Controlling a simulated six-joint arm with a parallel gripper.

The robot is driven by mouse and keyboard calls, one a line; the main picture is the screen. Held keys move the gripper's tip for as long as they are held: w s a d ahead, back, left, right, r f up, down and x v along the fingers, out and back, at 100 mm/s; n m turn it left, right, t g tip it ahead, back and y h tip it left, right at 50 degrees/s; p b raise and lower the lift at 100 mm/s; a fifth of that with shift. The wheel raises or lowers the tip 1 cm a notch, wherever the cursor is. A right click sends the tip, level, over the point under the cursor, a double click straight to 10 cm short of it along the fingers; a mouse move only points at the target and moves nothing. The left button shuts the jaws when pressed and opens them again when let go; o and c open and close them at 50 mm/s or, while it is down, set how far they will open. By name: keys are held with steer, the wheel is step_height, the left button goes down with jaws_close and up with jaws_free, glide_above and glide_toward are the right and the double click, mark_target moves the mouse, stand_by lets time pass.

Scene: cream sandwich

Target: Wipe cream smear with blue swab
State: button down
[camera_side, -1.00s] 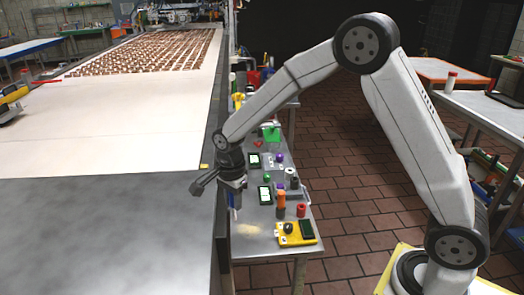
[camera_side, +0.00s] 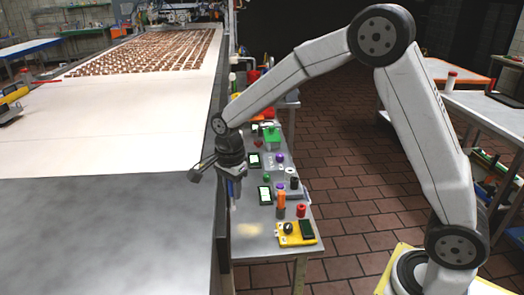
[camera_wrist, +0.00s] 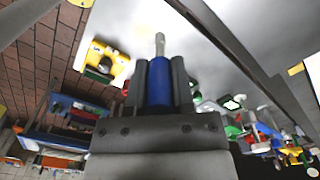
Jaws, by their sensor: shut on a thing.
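The cream smear (camera_side: 249,229) is a pale tan patch on the grey side table, left of the yellow block. My gripper (camera_side: 235,190) is above the table, beyond the smear in the side view and clear of the tabletop. In the wrist view my gripper (camera_wrist: 160,82) is shut on the blue swab (camera_wrist: 158,90). The swab stands between the two dark fingers, with its pale grey tip (camera_wrist: 160,44) pointing out past them. In the side view the swab is small and partly hidden by the gripper. I cannot make out the smear clearly in the wrist view.
A yellow block with black parts (camera_side: 297,234), an orange cylinder (camera_side: 281,203) and a red cylinder (camera_side: 301,210) stand right of the smear. Dark panels (camera_side: 265,195) and more small objects line the table farther back. The wide conveyor (camera_side: 110,225) runs along the left.

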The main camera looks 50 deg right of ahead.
mark_target(234, 204)
steer(key=shift+f, duration=0.1)
steer(key=shift+f, duration=3.45)
steer(key=shift+s+d+f, duration=0.4)
steer(key=shift+f, duration=0.05)
steer(key=shift+s+d, duration=2.4)
steer(key=shift+w+a, duration=2.85)
steer(key=shift+r, duration=4)
steer(key=shift+f, duration=0.1)
